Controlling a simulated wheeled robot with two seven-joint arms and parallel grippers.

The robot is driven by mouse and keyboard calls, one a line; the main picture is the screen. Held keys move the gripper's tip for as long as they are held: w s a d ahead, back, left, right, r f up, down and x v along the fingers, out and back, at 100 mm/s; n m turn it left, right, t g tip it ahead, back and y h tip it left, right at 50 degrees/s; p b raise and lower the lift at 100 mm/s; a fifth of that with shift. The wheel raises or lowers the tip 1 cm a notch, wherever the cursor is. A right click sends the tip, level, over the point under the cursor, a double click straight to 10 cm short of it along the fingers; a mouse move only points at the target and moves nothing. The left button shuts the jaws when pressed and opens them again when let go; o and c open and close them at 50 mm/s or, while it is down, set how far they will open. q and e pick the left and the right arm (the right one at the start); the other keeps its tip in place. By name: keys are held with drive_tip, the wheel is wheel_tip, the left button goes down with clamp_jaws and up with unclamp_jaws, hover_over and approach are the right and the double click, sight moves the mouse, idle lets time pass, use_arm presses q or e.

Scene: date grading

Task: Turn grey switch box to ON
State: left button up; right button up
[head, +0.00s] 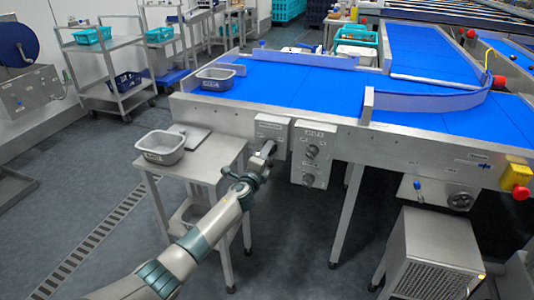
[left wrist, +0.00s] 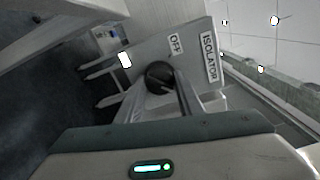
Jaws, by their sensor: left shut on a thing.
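The grey switch box (head: 271,127) is fixed to the front side of the blue conveyor table, left of a larger panel. In the left wrist view its face (left wrist: 150,48) carries the labels OFF and ISOLATOR and a round dark knob (left wrist: 160,76). My left gripper (head: 268,149) is at the lower part of the box. In the left wrist view its fingers are around the dark knob, and the gripper is shut on it. The gripper hides the knob in the head view. I cannot read the knob's exact position. My right gripper is not in view.
A larger panel (head: 311,152) with knobs sits just right of the box. A small steel table (head: 202,160) with a grey tub (head: 160,147) stands left of my left arm. A yellow box with a red button (head: 516,180) is at the far right. A grey floor cabinet (head: 433,255) stands front right.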

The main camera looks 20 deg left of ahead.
use_arm(q)
drive_tip(key=shift+f, duration=0.1)
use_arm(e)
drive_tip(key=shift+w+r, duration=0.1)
use_arm(q)
drive_tip(key=o, duration=1.1)
drive_tip(key=shift+c, duration=0.2)
drive_tip(key=shift+s, duration=0.15)
drive_tip(key=s+p, duration=0.2)
drive_tip(key=s, duration=1.5)
drive_tip(key=shift+a, duration=0.25)
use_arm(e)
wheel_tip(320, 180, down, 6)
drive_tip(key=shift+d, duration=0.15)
use_arm(q)
drive_tip(key=shift+s, duration=0.1)
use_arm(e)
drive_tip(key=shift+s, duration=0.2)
